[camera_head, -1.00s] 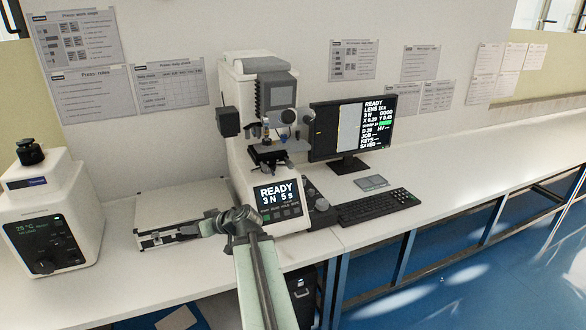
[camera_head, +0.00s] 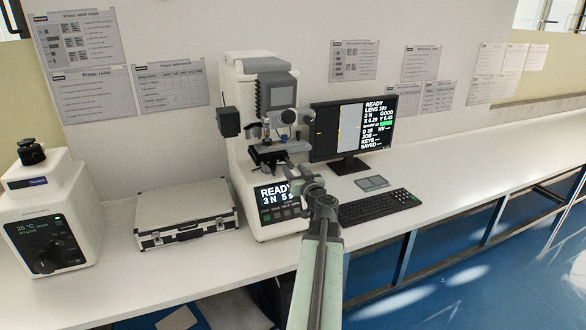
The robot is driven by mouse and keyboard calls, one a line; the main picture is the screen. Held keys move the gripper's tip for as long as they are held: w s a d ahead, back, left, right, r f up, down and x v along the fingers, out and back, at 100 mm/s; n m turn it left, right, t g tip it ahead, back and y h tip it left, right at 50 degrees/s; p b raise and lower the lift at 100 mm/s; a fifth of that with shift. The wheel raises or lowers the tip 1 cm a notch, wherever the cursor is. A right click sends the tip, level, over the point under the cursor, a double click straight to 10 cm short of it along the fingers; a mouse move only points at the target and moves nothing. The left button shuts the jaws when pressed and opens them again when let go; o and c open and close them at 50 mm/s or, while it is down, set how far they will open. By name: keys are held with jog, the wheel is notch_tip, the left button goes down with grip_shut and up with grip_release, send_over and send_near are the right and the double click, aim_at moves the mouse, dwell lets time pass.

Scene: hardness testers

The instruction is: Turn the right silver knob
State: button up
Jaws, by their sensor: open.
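The white and grey hardness tester (camera_head: 238,160) stands on the bench, with a dark stage (camera_head: 268,153) under its head and a lit READY panel (camera_head: 280,199) at its front. My arm reaches up from the bottom edge. My gripper (camera_head: 293,172) is open and empty, in front of the tester's lower right side, just below and right of the stage. I cannot tell whether it touches anything. A round dark knob (camera_head: 305,116) shows at the right of the head. The right silver knob cannot be made out clearly; the tester's lower right side is partly hidden by my gripper and arm.
A monitor (camera_head: 352,128), a keyboard (camera_head: 378,207) and a small grey pad (camera_head: 371,183) are close on the right. A silver case (camera_head: 187,213) lies left of the tester, with a white device (camera_head: 55,215) beyond it. The bench (camera_head: 480,150) is clear at far right.

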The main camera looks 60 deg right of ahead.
jog(key=shift+x, duration=1.25)
grip_shut()
jog(key=shift+s+d, duration=0.1)
jog(key=shift+d, duration=0.05)
jog(key=m, duration=0.4)
jog(key=shift+m, duration=0.4)
jog(key=m, duration=0.6)
jog(key=shift+a, duration=0.25)
jog(key=m, duration=0.4)
jog(key=shift+m, duration=0.4)
jog(key=m, duration=0.3)
jog(key=shift+m, duration=0.3)
jog(key=m, duration=0.7)
jog(key=shift+r, duration=0.1)
jog(key=m, duration=1.3)
jog(key=shift+d, duration=0.1)
jog(key=shift+m, duration=1.8)
